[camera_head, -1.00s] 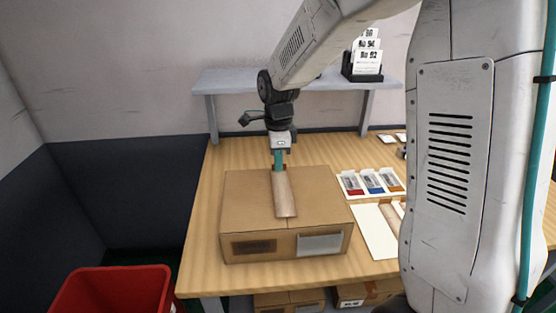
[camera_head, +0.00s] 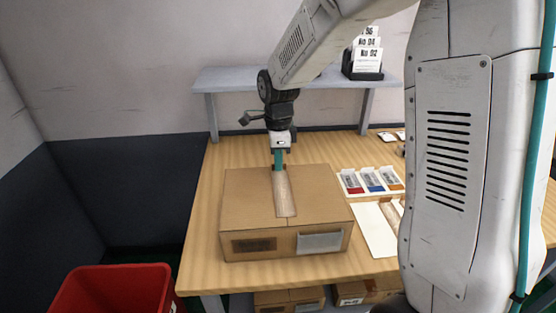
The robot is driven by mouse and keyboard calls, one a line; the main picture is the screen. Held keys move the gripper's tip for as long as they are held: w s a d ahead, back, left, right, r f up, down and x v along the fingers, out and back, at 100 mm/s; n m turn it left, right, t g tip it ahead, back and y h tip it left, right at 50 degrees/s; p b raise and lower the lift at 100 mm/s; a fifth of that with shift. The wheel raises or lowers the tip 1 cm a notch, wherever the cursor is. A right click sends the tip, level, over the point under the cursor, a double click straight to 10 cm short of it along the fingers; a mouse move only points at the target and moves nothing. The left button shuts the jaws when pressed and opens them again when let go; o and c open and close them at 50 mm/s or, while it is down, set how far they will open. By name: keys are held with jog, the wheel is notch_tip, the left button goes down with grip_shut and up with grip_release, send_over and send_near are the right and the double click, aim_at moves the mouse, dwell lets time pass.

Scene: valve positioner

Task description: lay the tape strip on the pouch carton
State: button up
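The pouch carton (camera_head: 242,200) is a closed brown box on the wooden table, with a dark label and a pale label on its front face. The tape strip (camera_head: 285,195) is a tan, slightly shiny band lying along the middle of its top, from near the back to the front edge. It looks flat on the lid. My gripper (camera_head: 279,166) points down at the strip's far end, with its teal fingers at or just above the lid. The fingertips are too small to show whether they are open or shut on the strip.
Small packets with red, blue and orange ends (camera_head: 372,181) lie right of the carton. A white sheet (camera_head: 373,231) with a tan strip lies nearer, partly behind my arm. A grey shelf (camera_head: 300,79) holds a black card holder (camera_head: 362,72). A red bin (camera_head: 112,288) stands front left.

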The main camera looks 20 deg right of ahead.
jog(key=o, duration=0.4)
notch_tip(320, 180, up, 8)
jog(key=s+r+n, duration=0.2)
jog(key=s+n, duration=0.8)
jog(key=s, duration=0.5)
jog(key=s+r+n+t, duration=0.1)
jog(key=s+r+n, duration=0.1)
jog(key=s+n, duration=0.9)
jog(key=s, duration=0.4)
jog(key=shift+d+r+n, duration=0.2)
jog(key=shift+d+n, duration=0.1)
